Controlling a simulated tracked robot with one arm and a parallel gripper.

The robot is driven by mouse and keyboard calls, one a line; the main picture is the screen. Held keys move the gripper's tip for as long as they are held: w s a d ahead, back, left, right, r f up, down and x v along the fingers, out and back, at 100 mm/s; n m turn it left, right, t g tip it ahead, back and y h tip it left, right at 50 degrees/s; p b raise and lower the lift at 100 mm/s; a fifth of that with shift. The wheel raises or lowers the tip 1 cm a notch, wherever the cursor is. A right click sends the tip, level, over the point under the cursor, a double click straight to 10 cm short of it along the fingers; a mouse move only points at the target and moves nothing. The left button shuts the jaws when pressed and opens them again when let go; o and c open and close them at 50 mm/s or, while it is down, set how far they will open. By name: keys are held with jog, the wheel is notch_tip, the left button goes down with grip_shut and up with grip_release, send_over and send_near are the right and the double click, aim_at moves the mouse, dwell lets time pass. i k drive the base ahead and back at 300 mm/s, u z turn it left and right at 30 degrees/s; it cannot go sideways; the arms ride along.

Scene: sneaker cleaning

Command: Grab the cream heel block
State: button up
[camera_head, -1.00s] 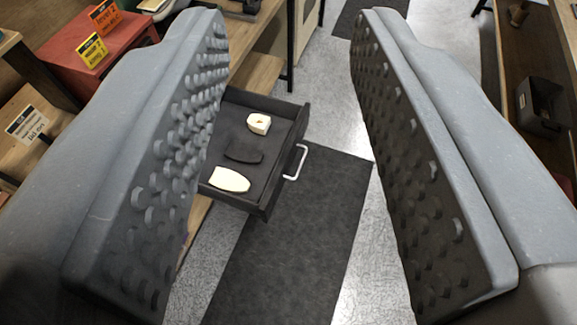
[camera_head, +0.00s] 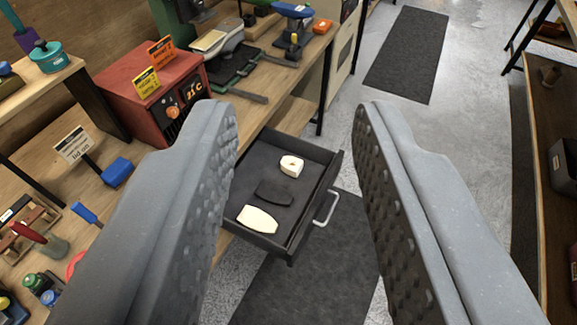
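The cream heel block (camera_head: 291,166) is a small pale block with a dark spot on top. It lies near the far right corner of an open dark drawer (camera_head: 331,176). In the same drawer lie a flat dark piece (camera_head: 274,192) in the middle and a flat cream sole-shaped piece (camera_head: 257,219) at the near end. My gripper (camera_head: 296,112) is open and empty. Its two grey studded fingers stand wide apart on either side of the drawer in the picture. The gripper touches nothing that I can see.
The drawer has a white handle (camera_head: 326,209) and juts from a wooden workbench (camera_head: 72,189). A red box (camera_head: 150,92) and several tools stand on the bench. A dark mat (camera_head: 300,275) covers the floor below the drawer. A shelf (camera_head: 553,190) stands at the right.

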aim_at(291, 166)
jog(key=u, duration=2.15)
jog(key=k, duration=1.25)
jog(key=z, duration=1.25)
jog(key=i, duration=1.6)
